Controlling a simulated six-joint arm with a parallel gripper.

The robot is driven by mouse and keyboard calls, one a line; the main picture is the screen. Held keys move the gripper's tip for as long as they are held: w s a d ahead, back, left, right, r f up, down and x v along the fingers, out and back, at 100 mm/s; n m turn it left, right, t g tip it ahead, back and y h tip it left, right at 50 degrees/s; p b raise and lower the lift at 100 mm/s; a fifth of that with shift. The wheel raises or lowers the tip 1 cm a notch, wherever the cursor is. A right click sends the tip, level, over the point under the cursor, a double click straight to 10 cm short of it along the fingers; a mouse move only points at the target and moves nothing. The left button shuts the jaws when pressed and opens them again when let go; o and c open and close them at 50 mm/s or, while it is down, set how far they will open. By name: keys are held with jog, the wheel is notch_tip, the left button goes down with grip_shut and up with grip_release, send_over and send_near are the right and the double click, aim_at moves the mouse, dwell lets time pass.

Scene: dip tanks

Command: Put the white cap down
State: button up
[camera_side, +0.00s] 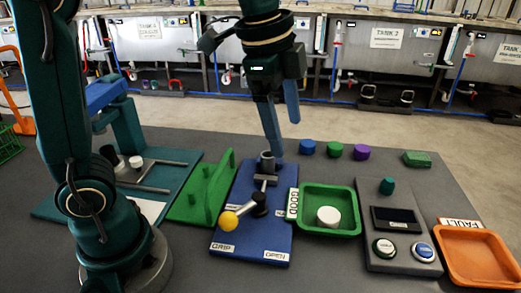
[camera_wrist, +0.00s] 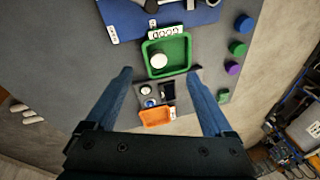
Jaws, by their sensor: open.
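A white cap (camera_side: 328,216) sits upright inside the green tray (camera_side: 345,192) labelled GOOD. In the wrist view the cap (camera_wrist: 158,60) is in the left part of the tray (camera_wrist: 187,46). My gripper (camera_side: 285,138) is open and empty, high above the table and behind the blue lever panel in the side view. In the wrist view my two blue fingers (camera_wrist: 159,76) are spread wide, with the tray showing between their tips. Nothing touches the cap except the tray.
The blue panel (camera_side: 228,234) carries a lever with a yellow ball (camera_side: 228,221). A button box (camera_side: 411,255) and an orange FAULT tray (camera_side: 506,279) stand right of the green tray. Blue, green and purple caps (camera_side: 362,152) line the back. A green fixture (camera_side: 187,207) stands left.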

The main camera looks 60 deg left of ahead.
jog(key=s+a+f+n+t, duration=0.1)
jog(key=s+f+n, duration=0.1)
jog(key=s+n, duration=0.4)
jog(key=s+a+f+n+t, duration=0.1)
jog(key=s+a+f+n, duration=0.1)
jog(key=s+n, duration=0.4)
jog(key=shift+f+t, duration=0.3)
jog(key=shift+f, duration=0.45)
